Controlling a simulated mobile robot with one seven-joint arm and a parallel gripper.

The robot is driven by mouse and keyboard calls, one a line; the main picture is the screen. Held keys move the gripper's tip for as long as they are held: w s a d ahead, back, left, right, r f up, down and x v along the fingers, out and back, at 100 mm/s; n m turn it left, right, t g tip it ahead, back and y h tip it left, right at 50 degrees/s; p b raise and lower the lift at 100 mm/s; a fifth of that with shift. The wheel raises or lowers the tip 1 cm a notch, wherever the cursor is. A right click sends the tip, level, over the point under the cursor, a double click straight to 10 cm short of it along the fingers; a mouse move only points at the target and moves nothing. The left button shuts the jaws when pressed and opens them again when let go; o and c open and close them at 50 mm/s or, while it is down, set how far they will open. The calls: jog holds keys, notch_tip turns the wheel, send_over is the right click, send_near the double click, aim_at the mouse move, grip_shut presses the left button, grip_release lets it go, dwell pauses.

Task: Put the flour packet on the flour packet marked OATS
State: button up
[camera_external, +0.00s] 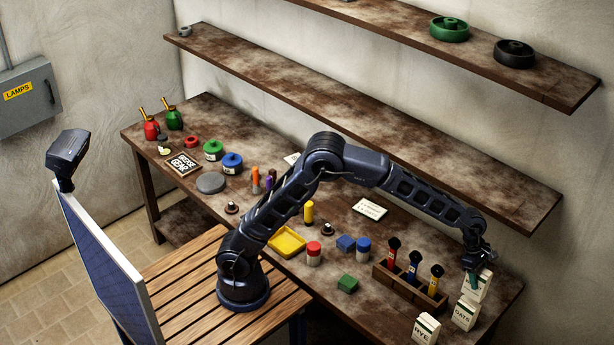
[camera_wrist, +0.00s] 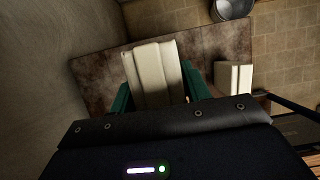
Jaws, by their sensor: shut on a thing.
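A white flour packet (camera_external: 478,287) is in my gripper (camera_external: 474,276), its label partly covered by the fingers. The packet marked OATS (camera_external: 465,314) stands upright on the bench, directly below the held packet in the external view. The held packet's lower edge meets the top of OATS in the picture; I cannot tell whether they touch. In the wrist view the held packet (camera_wrist: 153,68) sits between my green fingers, slightly tilted, and seems to hide OATS.
A packet marked RYE (camera_external: 425,328) stands left of OATS. A wooden rack (camera_external: 409,288) with several dark-topped bottles is to the left. A shelf (camera_external: 380,110) runs above the bench.

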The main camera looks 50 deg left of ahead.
jog(key=shift+f, duration=2.25)
jog(key=shift+f, duration=0.1)
jog(key=o, duration=1.3)
jog(key=shift+c, duration=0.2)
